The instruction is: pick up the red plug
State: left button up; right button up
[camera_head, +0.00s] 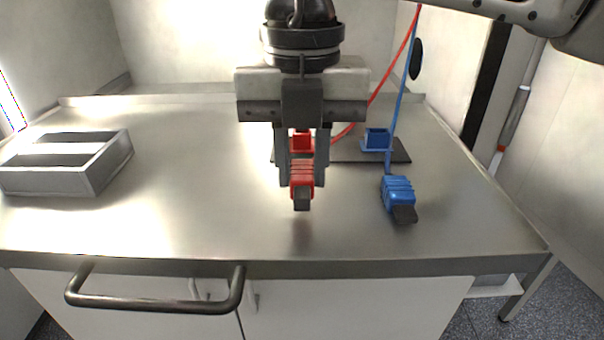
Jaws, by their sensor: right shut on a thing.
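The red plug (302,174), with ridged sides and a dark grey tip pointing down toward the front, is between the fingers of my right gripper (303,172). The gripper is shut on it, coming down from the top middle. I cannot tell how far the plug is above the table. A red cable (379,86) runs from behind the gripper up to the top right. Behind the plug a red socket (301,141) is partly hidden by the gripper. My left gripper is not in view.
A blue plug (397,191) lies to the right on the steel table (200,223), on a blue cable (397,105). A blue socket (376,139) sits on a dark plate (346,155) behind. A grey two-compartment tray (48,181) stands at left. The front middle is clear.

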jog(key=s+a+r+b, duration=0.2)
jog(key=s+a+r, duration=0.2)
jog(key=s+r, duration=0.8)
jog(key=n+p, duration=0.2)
jog(key=n, duration=2.6)
send_over(303, 172)
jog(key=f, duration=0.8)
jog(key=shift+s+a+f, duration=0.15)
jog(key=shift+s, duration=0.15)
jog(key=shift+w+f+n, duration=0.3)
jog(key=shift+n, duration=0.5)
jog(key=shift+f, duration=0.2)
jog(key=shift+f+b, duration=0.4)
jog(key=shift+b, duration=0.1)
notch_tip(303, 172, down, 2)
jog(key=shift+f+b, duration=0.25)
jog(key=shift+b, duration=0.9)
jog(key=shift+f+b, duration=0.35)
jog(key=shift+f, duration=0.1)
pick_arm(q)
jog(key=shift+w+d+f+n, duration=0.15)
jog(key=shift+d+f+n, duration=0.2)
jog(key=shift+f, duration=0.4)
pick_arm(e)
jog(key=shift+f, duration=0.1)
